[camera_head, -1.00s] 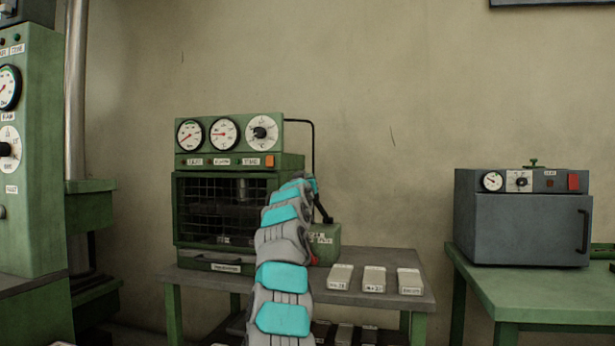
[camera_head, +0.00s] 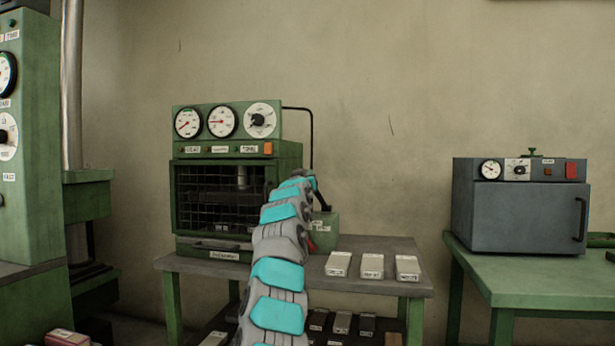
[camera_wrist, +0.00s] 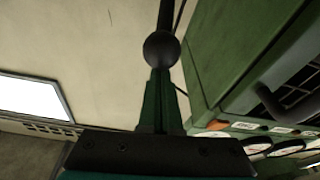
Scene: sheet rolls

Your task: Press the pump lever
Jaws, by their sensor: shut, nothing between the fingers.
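The pump unit is a small green box (camera_head: 327,230) at the right side of the green press on the table. Its black lever (camera_head: 321,202) rises from it and leans up to the left, its upper part behind my arm. In the wrist view the lever's black ball knob (camera_wrist: 161,49) is right at the tips of my gripper (camera_wrist: 160,75), with the rod running on beyond it. The gripper's fingers are together and empty. I cannot tell whether the tips touch the knob. In the head view my arm hides the gripper.
The green press (camera_head: 222,180) with dials and a mesh door stands left of the lever. A thin black pipe (camera_head: 312,140) rises behind. Several labelled blocks (camera_head: 372,266) lie on the table's right part. A grey oven (camera_head: 520,205) stands on another green table at right.

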